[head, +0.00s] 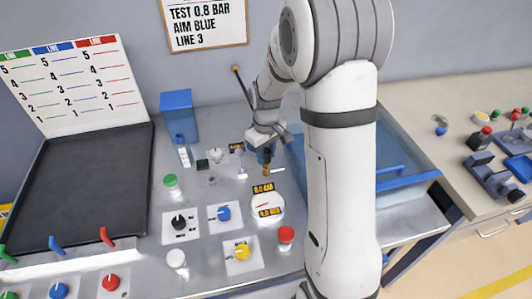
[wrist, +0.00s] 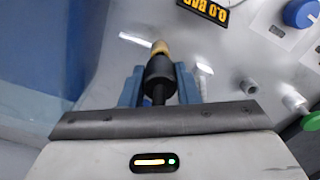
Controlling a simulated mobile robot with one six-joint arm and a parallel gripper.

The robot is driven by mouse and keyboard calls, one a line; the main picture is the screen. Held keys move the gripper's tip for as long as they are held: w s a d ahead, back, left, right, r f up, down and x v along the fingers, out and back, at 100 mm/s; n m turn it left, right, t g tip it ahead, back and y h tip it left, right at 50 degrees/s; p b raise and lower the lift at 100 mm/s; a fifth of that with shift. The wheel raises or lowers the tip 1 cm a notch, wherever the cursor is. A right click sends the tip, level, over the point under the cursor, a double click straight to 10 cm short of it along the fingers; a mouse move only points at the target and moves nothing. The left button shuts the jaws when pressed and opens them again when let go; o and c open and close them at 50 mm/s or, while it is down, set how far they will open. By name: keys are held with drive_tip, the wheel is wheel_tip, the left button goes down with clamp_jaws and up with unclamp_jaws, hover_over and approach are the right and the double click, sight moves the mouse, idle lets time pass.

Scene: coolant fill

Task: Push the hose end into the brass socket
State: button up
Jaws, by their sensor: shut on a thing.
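My gripper (wrist: 160,80) is shut on the black hose end (wrist: 160,70), which sits between its two blue fingers. In the head view my gripper (head: 266,148) is over the grey panel, just left of the blue tray. A brass piece (wrist: 159,47), which looks like the brass socket, is directly in line with the front of the hose end. It also shows in the head view (head: 267,171), below the black hose end (head: 267,156). I cannot tell whether the hose end is inside the brass or only against it. The fingers hide the hose end's sides.
A blue-walled tray (head: 405,185) stands close on the right. A gauge (head: 268,206), a black knob (head: 179,222), a blue knob (head: 224,213) and a red button (head: 286,235) are on the panel. A blue box (head: 178,112) stands at the back left.

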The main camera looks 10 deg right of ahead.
sight(266, 151)
drive_tip(key=shift+f+b, duration=0.9)
drive_tip(key=shift+f, duration=0.25)
drive_tip(key=o, duration=0.9)
wheel_tip(266, 151, up, 8)
drive_tip(key=shift+f+b, duration=0.1)
drive_tip(key=shift+b, duration=0.2)
drive_tip(key=shift+c, duration=0.6)
